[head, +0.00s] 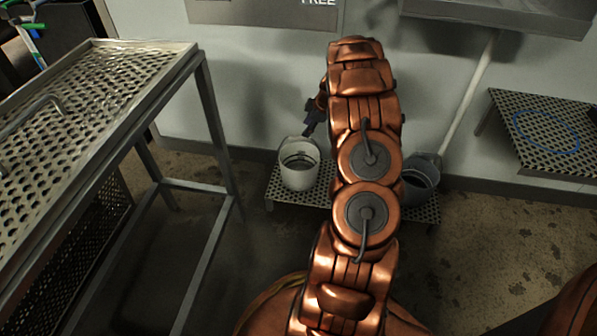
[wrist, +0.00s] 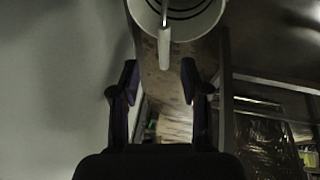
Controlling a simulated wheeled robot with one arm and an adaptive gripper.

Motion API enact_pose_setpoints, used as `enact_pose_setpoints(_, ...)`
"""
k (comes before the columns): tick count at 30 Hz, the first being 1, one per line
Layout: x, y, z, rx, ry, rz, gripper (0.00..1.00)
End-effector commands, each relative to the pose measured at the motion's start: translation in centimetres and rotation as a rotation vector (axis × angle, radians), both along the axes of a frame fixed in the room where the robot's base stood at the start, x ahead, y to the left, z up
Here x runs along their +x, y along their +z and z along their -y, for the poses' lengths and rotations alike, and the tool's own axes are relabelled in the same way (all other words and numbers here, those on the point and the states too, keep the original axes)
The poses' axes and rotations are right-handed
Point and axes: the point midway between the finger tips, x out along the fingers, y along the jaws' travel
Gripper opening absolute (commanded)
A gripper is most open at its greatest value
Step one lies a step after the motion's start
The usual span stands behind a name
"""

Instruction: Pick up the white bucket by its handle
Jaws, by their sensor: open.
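The white bucket (head: 299,165) stands upright on a low perforated platform (head: 284,199) near the wall, left of my arm in the head view. In the wrist view the bucket (wrist: 206,27) is at the top centre, cut off by the frame edge. Its handle (wrist: 164,50) points down from the rim toward the space between my fingers. My gripper (wrist: 158,82) is open and empty, with a finger on each side of the handle's line. In the head view my gripper (head: 313,124) is just above the bucket's right rim. The handle does not lie between the fingertips.
A grey bucket (head: 420,177) stands on the platform's right side, partly behind my arm. A perforated steel table (head: 200,52) fills the left. A perforated shelf (head: 505,108) with a blue ring (head: 546,130) is at right. A slanted white pipe (head: 468,98) runs down the wall.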

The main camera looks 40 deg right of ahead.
Motion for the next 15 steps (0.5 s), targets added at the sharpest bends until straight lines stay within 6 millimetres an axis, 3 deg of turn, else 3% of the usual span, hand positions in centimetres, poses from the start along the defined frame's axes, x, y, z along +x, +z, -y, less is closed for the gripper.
enact_pose_setpoints(15, 1.8, -4.2, -1.0, 0.002, 0.003, -0.002, 0.46)
